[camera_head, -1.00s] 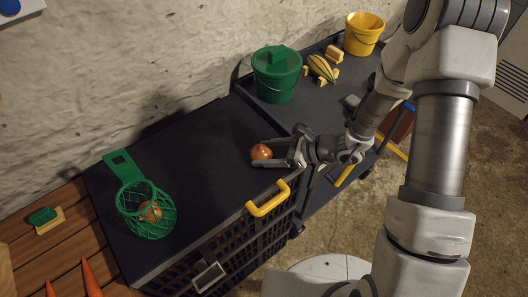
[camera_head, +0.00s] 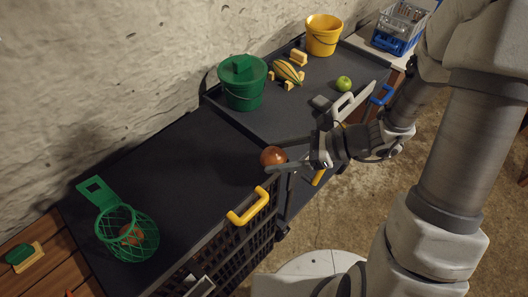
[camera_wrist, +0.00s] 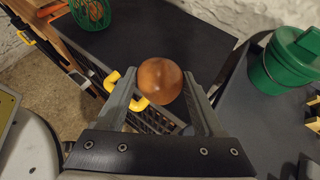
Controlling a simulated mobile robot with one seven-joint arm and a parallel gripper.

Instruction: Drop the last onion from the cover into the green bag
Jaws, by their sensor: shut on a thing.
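The onion (camera_head: 273,156) is brown and round. My gripper (camera_head: 288,165) is shut on it near the right end of the black cover (camera_head: 180,165); a gap below it is hard to judge. In the wrist view the onion (camera_wrist: 160,81) sits between the fingertips (camera_wrist: 162,95). The green bag (camera_head: 104,226) is an open net with a flat tab, at the cover's left end. Another onion (camera_head: 131,234) lies inside it. The bag also shows at the top left of the wrist view (camera_wrist: 108,10).
The cover lies on a black crate (camera_head: 233,250) with a yellow handle (camera_head: 248,206) at its front edge. A lidded green bucket (camera_head: 242,88), a striped squash (camera_head: 288,72), a green apple (camera_head: 344,83) and a yellow bucket (camera_head: 323,38) stand on the surface to the right. The cover's middle is clear.

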